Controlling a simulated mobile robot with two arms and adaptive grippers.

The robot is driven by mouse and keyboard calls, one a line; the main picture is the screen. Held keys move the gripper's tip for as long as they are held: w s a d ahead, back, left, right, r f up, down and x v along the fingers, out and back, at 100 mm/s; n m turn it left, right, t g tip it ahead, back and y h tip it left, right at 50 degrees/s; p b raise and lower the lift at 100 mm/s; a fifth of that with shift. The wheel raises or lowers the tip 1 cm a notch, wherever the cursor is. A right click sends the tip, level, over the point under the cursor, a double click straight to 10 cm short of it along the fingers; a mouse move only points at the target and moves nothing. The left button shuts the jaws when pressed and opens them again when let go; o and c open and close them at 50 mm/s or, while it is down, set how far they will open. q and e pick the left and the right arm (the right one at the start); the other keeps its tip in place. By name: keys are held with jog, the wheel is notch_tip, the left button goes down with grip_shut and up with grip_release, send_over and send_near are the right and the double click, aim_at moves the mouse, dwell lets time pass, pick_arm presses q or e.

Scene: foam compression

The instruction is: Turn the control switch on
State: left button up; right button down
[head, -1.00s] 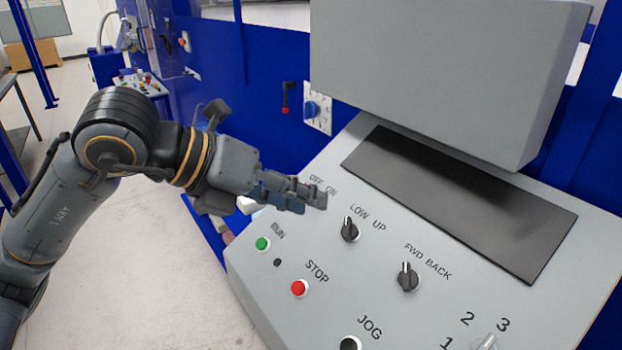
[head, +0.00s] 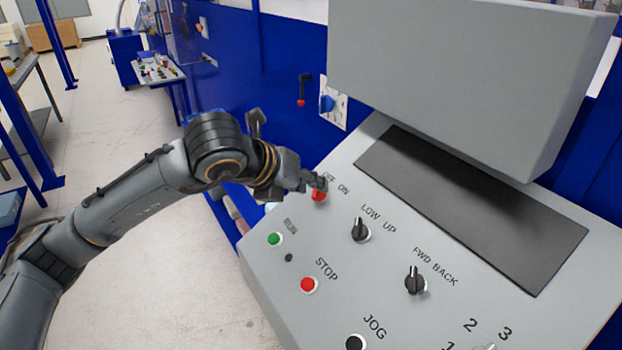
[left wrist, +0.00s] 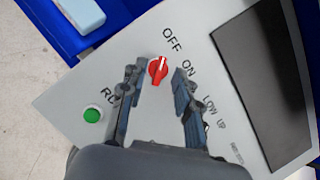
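The control switch (head: 319,195) is a red rotary knob by the OFF and ON labels, at the upper left of the sloped grey control panel (head: 335,325). In the left wrist view the red switch (left wrist: 157,70) shows whole, with a white line on its handle that points up toward the OFF label. My left gripper (head: 318,183) is at the switch in the head view, partly covering it. In the left wrist view my left gripper (left wrist: 158,88) is open, its two fingers apart on either side of the knob. I cannot tell whether they touch it. My right gripper is not in view.
A green RUN button (head: 274,239), a red STOP button (head: 309,285), a black LOW/UP knob (head: 361,231) and a FWD/BACK knob (head: 415,281) are nearby on the panel. A large grey box (head: 460,75) overhangs the panel's back. A blue machine wall stands behind.

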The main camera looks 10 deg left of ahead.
pick_arm(q)
jog(key=shift+x, duration=0.8)
